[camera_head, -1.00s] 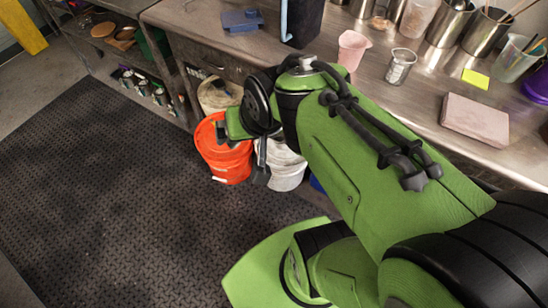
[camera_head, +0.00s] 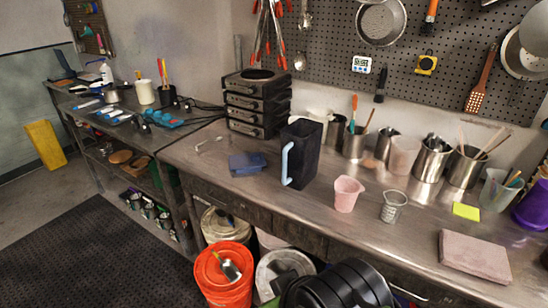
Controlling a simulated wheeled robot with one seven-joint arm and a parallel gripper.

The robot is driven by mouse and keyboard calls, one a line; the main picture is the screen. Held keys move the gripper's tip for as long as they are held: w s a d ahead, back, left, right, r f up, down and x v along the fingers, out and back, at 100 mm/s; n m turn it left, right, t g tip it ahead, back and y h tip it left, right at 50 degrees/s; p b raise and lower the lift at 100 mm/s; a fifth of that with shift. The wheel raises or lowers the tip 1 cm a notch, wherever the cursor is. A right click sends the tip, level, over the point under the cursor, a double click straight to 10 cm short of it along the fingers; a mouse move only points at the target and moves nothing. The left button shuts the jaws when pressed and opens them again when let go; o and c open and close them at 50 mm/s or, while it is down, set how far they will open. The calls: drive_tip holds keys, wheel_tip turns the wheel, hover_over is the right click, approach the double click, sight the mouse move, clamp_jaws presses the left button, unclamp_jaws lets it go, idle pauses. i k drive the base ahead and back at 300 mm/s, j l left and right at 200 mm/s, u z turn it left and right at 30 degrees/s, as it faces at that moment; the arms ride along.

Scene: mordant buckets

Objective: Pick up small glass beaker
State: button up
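The small glass beaker (camera_head: 393,206) is clear with faint markings and stands upright on the metal workbench (camera_head: 325,222). It is just right of a pink plastic beaker (camera_head: 347,193), with a small gap between them. My gripper cannot be made out in the head view. Only black parts of my arm show at the bottom edge, below the bench front and well away from the glass beaker.
A dark pitcher (camera_head: 301,153) with a light blue handle stands left of the pink beaker. Metal canisters (camera_head: 432,158) line the back. A yellow note (camera_head: 466,211) and a folded pinkish cloth (camera_head: 474,255) lie to the right. An orange bucket (camera_head: 222,284) stands below the bench.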

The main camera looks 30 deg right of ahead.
sight(392, 207)
drive_tip(key=z, duration=1.9)
